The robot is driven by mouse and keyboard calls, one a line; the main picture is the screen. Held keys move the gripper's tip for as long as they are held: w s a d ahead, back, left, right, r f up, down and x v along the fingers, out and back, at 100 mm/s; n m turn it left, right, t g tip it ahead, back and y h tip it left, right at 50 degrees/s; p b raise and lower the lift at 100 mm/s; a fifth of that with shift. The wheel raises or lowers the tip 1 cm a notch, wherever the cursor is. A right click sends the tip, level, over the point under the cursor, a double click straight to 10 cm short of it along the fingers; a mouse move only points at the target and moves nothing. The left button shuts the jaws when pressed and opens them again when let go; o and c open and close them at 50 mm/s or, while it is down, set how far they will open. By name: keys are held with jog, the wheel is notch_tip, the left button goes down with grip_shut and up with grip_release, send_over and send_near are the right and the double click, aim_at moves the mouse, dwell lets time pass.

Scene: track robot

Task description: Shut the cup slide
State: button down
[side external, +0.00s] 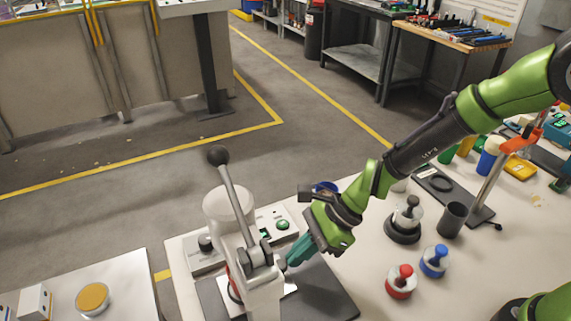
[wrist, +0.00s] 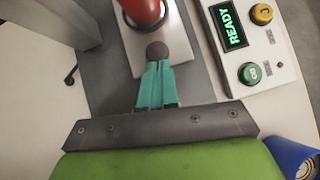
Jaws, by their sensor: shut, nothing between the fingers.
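The cup slide is a pale plate; in the wrist view the slide (wrist: 178,38) carries a red cup (wrist: 143,10) and has a dark round knob (wrist: 157,50) at its near end. My gripper (wrist: 158,66) has its teal fingers shut and empty, with the tips at the knob, touching or nearly so. In the side view my gripper (side external: 289,261) reaches down from the right, beside the white press (side external: 228,208). The slide (side external: 289,284) shows there only partly, behind the press column. The cup is mostly hidden in that view.
The press has a lever with a black ball (side external: 218,155) standing up. A control box (wrist: 240,45) with a lit READY display and buttons lies beside the slide. A blue cup (wrist: 293,157) is near my wrist. Red (side external: 401,281) and blue (side external: 434,261) knobbed pieces stand right on the table.

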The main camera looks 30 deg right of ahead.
jog(key=shift+a, duration=0.55)
jog(key=shift+d, duration=0.5)
jog(key=d, duration=0.3)
jog(key=shift+s+d+r, duration=0.15)
jog(key=shift+s+r, duration=0.1)
jog(key=shift+r, duration=0.05)
jog(key=s+d+r+n+t+h, duration=0.3)
jog(key=s+d+r+n, duration=0.2)
jog(key=d+r+n, duration=0.3)
jog(key=s+d+r+n+t+h, duration=0.3)
jog(key=s+d+r+n, duration=0.2)
jog(key=d+r, duration=0.6)
jog(key=d+n, duration=0.2)
jog(key=d, duration=0.1)
jog(key=shift+s+d+r+n, duration=0.15)
jog(key=shift+d+r+n, duration=0.15)
jog(key=shift+d+n, duration=0.1)
